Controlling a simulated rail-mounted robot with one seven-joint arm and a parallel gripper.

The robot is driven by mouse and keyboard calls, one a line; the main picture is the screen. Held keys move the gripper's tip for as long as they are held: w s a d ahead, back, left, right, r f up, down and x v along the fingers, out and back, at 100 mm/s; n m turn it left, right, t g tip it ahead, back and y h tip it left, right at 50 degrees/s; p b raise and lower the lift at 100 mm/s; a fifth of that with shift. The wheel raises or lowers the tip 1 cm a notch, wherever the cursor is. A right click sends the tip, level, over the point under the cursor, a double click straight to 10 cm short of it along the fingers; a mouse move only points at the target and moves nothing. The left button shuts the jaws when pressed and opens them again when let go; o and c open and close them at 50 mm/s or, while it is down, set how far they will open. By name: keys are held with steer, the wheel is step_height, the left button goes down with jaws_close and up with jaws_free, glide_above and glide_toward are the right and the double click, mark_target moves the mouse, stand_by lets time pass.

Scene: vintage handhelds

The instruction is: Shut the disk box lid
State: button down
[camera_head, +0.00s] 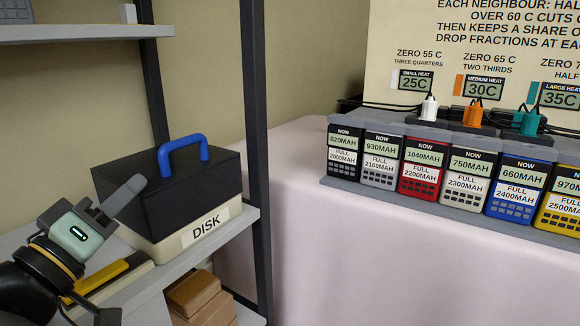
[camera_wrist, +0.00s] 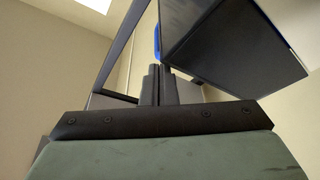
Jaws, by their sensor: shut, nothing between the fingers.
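The disk box stands on a grey shelf at the left of the head view. It has a cream base (camera_head: 170,248) with a "DISK" label and a black lid (camera_head: 205,192). A blue handle (camera_head: 183,150) rises from the lid top. The lid looks down over the base; I cannot tell whether it is fully seated. My gripper (camera_head: 137,184) is shut and empty at the box's left side, its tips overlapping the lid in the picture. In the wrist view, my shut fingers (camera_wrist: 159,84) point up beside the dark lid (camera_wrist: 235,40). Contact is unclear.
A yellow-and-black item (camera_head: 110,278) lies on the shelf below my gripper. A dark shelf post (camera_head: 257,150) stands right of the box. Brown boxes (camera_head: 200,297) sit on the lower shelf. Several handhelds (camera_head: 420,170) line the pink-clothed table (camera_head: 330,250) at right.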

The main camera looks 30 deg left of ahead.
step_height(320, 180, up, 5)
steer(key=p, duration=0.2)
steer(key=a+f+p+v, duration=0.1)
steer(key=p+v, duration=0.1)
steer(key=v, duration=0.8)
steer(key=shift+a+f, duration=0.3)
steer(key=shift+a, duration=0.3)
steer(key=shift+w+p, duration=0.15)
steer(key=shift+p, duration=0.15)
